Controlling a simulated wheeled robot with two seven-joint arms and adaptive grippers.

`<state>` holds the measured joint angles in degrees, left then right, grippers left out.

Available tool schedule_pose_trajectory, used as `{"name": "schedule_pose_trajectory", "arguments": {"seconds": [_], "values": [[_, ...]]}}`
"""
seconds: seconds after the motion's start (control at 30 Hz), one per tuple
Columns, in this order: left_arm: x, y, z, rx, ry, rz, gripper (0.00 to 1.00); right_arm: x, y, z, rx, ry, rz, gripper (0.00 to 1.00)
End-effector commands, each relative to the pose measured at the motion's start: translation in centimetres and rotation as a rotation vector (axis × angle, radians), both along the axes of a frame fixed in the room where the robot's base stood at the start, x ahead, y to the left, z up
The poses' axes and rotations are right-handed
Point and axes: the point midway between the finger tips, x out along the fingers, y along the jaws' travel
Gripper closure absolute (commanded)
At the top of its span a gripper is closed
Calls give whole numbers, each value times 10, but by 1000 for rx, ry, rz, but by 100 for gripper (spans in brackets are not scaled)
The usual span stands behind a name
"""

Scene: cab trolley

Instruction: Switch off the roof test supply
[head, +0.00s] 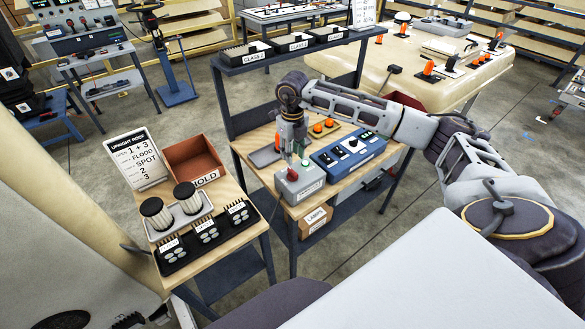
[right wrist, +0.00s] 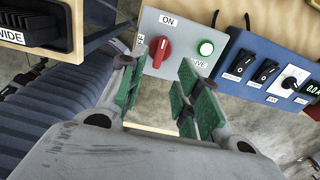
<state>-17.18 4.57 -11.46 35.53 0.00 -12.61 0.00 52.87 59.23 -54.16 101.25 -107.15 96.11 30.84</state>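The roof test supply is a grey box (head: 300,184) on the wooden trolley top, and it fills the middle of the right wrist view (right wrist: 205,20). It has a red rotary knob (right wrist: 160,50) with ON above it and a partly hidden OFF label at its left. The knob stands nearly upright, toward ON. A green lamp (right wrist: 206,48), labelled LIVE, looks lit. My right gripper (head: 291,152) is over the box; in the right wrist view (right wrist: 155,68) its green-padded fingers are apart, either side of the knob's near end. Contact cannot be told. My left gripper is out of view.
A blue switch panel (head: 348,153) with rocker switches and a display stands right beside the box. A red HOLD bin (head: 192,160), a card (head: 137,159) and lamp units (head: 207,233) occupy the left bench. A shelf (head: 290,50) rises behind.

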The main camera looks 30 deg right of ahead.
Motion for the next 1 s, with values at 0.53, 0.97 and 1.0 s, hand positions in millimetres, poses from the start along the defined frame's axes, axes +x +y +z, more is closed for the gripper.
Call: {"name": "schedule_pose_trajectory", "arguments": {"seconds": [0.53,0.97,1.0], "values": [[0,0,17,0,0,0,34,0,0,-68,0,1,0,67],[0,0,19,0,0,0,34,0,0,-82,0,-1,1,67],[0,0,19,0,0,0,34,0,0,-82,0,-1,1,67]]}}
